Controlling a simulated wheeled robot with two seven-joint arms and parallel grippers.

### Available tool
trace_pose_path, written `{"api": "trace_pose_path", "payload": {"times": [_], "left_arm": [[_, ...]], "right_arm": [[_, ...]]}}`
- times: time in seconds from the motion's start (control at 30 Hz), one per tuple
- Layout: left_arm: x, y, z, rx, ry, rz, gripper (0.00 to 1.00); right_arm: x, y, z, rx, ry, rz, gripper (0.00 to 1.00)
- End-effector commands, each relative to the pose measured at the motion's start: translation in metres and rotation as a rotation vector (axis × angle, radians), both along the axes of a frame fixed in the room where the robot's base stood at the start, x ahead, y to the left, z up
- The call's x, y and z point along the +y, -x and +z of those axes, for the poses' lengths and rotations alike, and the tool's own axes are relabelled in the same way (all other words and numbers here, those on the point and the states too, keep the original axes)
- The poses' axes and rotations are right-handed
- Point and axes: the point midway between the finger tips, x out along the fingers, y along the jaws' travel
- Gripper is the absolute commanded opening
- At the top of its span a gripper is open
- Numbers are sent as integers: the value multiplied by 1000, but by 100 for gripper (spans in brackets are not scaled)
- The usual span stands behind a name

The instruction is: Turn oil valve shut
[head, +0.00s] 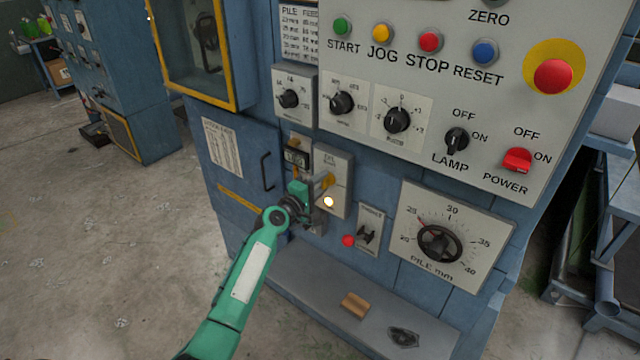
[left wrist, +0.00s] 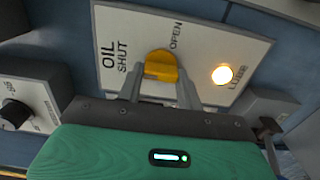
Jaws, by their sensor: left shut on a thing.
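The yellow oil valve handle (head: 328,180) is on a pale plate (head: 338,163) low on the blue machine. In the left wrist view the handle (left wrist: 161,66) sits between the words SHUT, to its left, and OPEN, to its upper right. I cannot tell which word it points to. My left gripper (head: 318,184) reaches the plate from the left. In the left wrist view its two fingers (left wrist: 158,78) are shut on the handle, one on each side. The gripper hides part of the plate in the head view. My right gripper is not in view.
A lit lamp (left wrist: 222,74) marked LUBE is right of the handle. A toggle switch (head: 366,236) and a red light (head: 348,240) are to the lower right. A grey ledge (head: 318,283) with a wooden block (head: 355,305) lies below. Open floor is at left.

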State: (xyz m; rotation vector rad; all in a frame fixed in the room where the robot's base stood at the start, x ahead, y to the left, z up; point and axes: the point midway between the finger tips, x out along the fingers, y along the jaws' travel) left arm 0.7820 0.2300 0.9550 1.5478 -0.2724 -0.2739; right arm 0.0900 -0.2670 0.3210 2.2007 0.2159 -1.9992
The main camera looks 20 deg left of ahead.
Motion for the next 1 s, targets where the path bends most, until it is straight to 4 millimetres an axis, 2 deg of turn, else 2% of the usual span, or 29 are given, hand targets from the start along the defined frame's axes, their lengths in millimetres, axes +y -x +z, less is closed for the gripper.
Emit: {"api": "trace_pose_path", "payload": {"times": [0.23, 0.43, 0.47, 0.57, 0.87, 1.0], "left_arm": [[0, 0, -2, 6, 11, 0, 14], [0, 0, -2, 6, 11, 0, 14], [0, 0, -2, 6, 11, 0, 40], [0, 0, -1, 6, 10, 0, 58], [0, 1, -1, 4, 8, 0, 58], [4, 11, -2, 4, 9, 0, 58]], "right_arm": [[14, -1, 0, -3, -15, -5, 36], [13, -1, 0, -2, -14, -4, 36], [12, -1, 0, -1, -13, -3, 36], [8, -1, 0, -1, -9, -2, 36], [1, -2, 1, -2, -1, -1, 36], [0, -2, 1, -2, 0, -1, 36]]}}
